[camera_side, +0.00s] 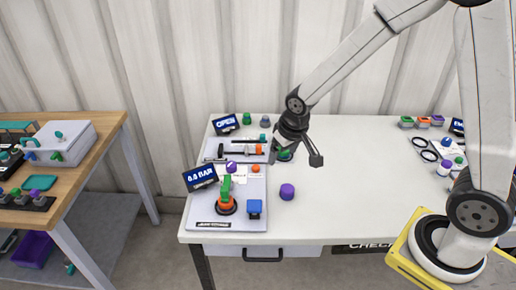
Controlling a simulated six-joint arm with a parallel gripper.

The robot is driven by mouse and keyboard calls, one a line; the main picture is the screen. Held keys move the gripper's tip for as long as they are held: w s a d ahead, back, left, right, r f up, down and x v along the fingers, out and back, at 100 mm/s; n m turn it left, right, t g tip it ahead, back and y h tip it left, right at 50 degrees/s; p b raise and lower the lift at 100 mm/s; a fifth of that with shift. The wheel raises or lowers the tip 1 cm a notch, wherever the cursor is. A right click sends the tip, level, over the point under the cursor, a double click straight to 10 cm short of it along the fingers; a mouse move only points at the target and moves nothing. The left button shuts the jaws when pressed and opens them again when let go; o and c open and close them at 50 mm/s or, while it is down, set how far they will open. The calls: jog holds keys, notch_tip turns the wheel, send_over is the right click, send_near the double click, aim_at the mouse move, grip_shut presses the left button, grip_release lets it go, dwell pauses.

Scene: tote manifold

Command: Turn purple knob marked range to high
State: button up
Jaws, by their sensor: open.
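A small purple knob (231,166) sits at the top of the lower grey panel (240,215), above a small white label too small to read. Its pointer setting is too small to tell. My gripper (298,157) is open, up and to the right of this knob, apart from it. One finger overlaps a green round thing at the upper panel's right edge in the picture; I cannot tell whether they touch. A loose purple cylinder (287,191) stands on the white table, right of the lower panel.
The lower panel also holds a green and orange valve (226,197), a blue block (255,208) and an orange knob (255,169). A 6.5 BAR display (200,177) and an OPEN display (225,124) stand at the left. The table's middle is clear.

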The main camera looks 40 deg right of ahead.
jog(key=w+f+m, duration=0.1)
jog(key=w+f, duration=0.4)
jog(key=w, duration=0.6)
jog(key=m+t+h, duration=0.1)
send_near(231, 165)
jog(key=f, duration=0.2)
jog(key=shift+w+d+r, duration=0.1)
jog(key=shift+w+d, duration=0.1)
jog(key=shift+w, duration=0.2)
jog(key=shift+x, duration=3.85)
grip_shut()
